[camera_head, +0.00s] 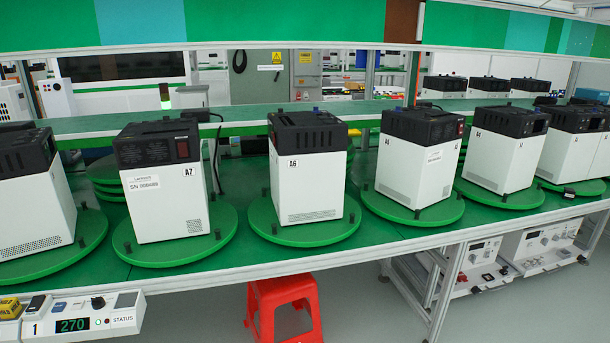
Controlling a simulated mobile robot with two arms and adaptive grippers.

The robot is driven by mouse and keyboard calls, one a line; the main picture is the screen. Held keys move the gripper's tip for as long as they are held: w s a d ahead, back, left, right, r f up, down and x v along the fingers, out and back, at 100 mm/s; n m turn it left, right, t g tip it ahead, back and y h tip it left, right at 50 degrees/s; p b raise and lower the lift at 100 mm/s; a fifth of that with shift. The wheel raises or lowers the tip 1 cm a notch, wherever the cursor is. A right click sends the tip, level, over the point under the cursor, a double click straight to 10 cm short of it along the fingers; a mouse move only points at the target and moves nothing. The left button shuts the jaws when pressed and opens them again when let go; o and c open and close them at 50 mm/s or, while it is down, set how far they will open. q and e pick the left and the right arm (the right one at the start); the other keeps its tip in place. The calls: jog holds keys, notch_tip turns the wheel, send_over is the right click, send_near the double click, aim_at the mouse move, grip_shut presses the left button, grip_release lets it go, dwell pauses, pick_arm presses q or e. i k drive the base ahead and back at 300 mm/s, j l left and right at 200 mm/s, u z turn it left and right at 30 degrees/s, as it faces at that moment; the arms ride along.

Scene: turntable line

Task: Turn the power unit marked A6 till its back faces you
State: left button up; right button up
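The power unit marked A6 (307,185) stands upright near the middle of the row in the head view. It has a white body and a black top. Its A6 label is at the upper left of the wide white face toward me, with a small vent grille low on that face. Neither of my grippers is in view.
Unit A7 (165,205), showing a red switch and serial label, stands left of A6. Another unit (415,165) with a red switch stands right, and more units line both sides. A control box (75,318) reading 270 is at lower left. A red stool (284,310) is below the table.

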aim_at(263, 219)
jog(key=i+j, duration=0.8)
jog(key=i, duration=0.25)
